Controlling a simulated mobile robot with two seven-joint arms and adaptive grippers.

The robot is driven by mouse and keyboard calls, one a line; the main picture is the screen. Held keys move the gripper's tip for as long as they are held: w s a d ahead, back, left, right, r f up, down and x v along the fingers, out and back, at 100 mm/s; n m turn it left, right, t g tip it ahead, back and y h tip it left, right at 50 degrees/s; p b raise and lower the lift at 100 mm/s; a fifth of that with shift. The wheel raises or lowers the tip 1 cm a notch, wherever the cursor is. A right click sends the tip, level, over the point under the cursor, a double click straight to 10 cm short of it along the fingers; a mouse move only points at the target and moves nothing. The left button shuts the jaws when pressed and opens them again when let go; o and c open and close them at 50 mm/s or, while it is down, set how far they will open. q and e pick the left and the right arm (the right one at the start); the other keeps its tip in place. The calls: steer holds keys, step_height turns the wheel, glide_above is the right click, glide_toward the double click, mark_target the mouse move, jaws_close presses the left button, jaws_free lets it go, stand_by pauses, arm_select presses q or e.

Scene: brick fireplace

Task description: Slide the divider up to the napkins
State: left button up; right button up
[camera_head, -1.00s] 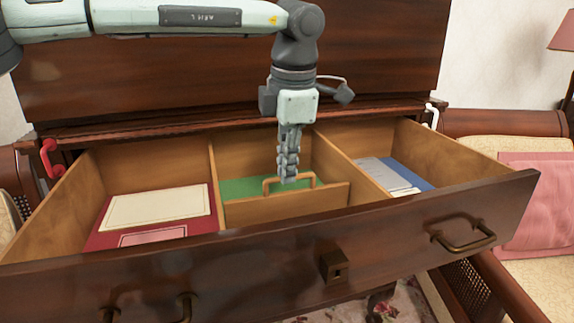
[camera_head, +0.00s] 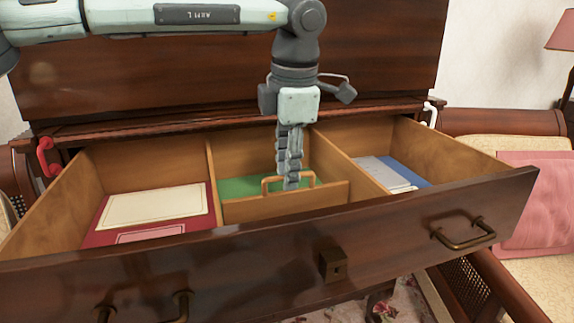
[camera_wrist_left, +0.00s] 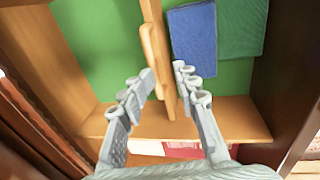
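The wooden divider (camera_head: 325,197) stands upright across the middle compartment of the open drawer, with a loop handle (camera_head: 308,177) on top. In the left wrist view the divider (camera_wrist_left: 150,12) crosses the green lining. Folded blue and dark green napkins (camera_wrist_left: 193,45) lie on its drawer-front side, apart from it; in the head view the divider and drawer front hide them. My left gripper (camera_head: 291,186) points down at the handle. In the left wrist view its open fingers (camera_wrist_left: 166,74) are on either side of the handle; contact is unclear. My right gripper is out of view.
Fixed partitions (camera_head: 213,185) bound the middle compartment. The left compartment holds a red folder (camera_head: 110,238) and cream paper; the right holds blue and pale papers (camera_head: 385,172). The drawer front (camera_head: 400,240) rises nearest. Bare green lining (camera_head: 240,187) shows behind the divider.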

arm_select(q)
step_height(320, 180, up, 9)
steer(key=s+p, duration=0.1)
steer(key=p, duration=0.2)
steer(key=shift+s+d, duration=0.3)
stand_by(0.6)
stand_by(0.4)
step_height(320, 180, up, 12)
steer(key=s, duration=0.2)
steer(key=shift+d+f, duration=0.2)
steer(key=shift+d, duration=0.15)
steer(key=shift+s, duration=0.1)
